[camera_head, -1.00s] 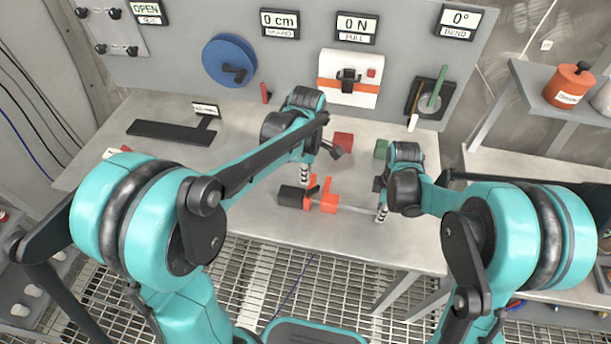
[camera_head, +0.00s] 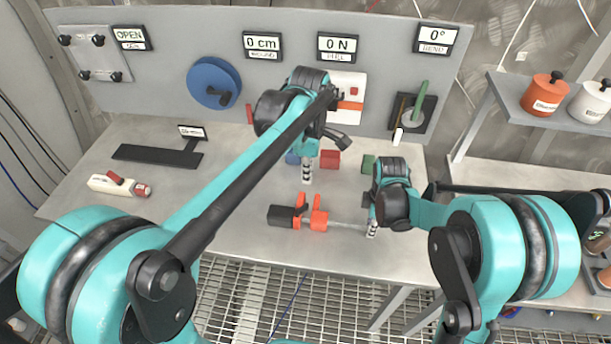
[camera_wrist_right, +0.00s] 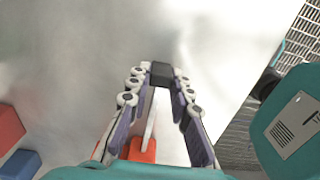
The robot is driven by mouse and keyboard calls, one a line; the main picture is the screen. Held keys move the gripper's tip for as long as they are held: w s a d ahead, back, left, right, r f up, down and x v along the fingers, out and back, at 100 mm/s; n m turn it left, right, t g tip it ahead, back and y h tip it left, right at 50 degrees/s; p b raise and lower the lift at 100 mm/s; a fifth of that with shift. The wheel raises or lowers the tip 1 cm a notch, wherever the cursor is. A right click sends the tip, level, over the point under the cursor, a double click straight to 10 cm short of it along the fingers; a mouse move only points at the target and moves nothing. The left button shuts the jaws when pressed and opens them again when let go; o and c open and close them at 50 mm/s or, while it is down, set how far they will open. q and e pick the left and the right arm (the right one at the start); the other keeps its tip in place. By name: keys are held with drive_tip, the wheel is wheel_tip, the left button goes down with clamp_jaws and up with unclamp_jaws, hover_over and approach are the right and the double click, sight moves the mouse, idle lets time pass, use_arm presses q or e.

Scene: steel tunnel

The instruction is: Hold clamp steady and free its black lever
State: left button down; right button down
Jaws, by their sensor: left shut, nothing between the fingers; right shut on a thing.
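The clamp (camera_head: 319,220) lies on the steel table, with orange jaws, a black part (camera_head: 281,216) at its left end and a thin grey bar (camera_head: 346,225) running right. Which black piece is the lever I cannot tell for sure. My right gripper (camera_head: 372,231) is shut on the bar's right end; in the right wrist view a black end piece (camera_wrist_right: 162,74) shows at the fingertips and orange (camera_wrist_right: 144,150) shows below between the fingers. My left gripper (camera_head: 307,180) is shut and empty, behind and above the orange jaws, apart from them.
Blue, red (camera_head: 330,159) and green (camera_head: 368,163) blocks stand behind the clamp. A white tool with red parts (camera_head: 120,185) and a black T-shaped plate (camera_head: 158,154) lie at left. An upright panel with a blue reel (camera_head: 213,83) closes the back. The front table edge is near.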

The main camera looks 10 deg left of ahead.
drive_tip(key=c, duration=1.3)
unclamp_jaws()
wheel_tip(320, 180, up, 11)
use_arm(q)
drive_tip(key=s+a+f+m+t, duration=0.4)
drive_tip(key=s+a+m+t, duration=0.3)
drive_tip(key=s+m, duration=0.7)
drive_tip(key=a+m, duration=0.2)
drive_tip(key=m, duration=0.2)
drive_tip(key=shift+s+a+f, duration=0.15)
drive_tip(key=shift+s+a, duration=0.15)
drive_tip(key=shift+s, duration=0.05)
use_arm(e)
drive_tip(key=s+d+r+m+t, duration=0.2)
drive_tip(key=s+d+m+t, duration=0.1)
drive_tip(key=s+m, duration=0.4)
drive_tip(key=s+d+r+m+t, duration=0.2)
drive_tip(key=s+d+m+t, duration=0.2)
drive_tip(key=s+m, duration=0.3)
drive_tip(key=m, duration=0.4)
drive_tip(key=shift+s+r, duration=0.3)
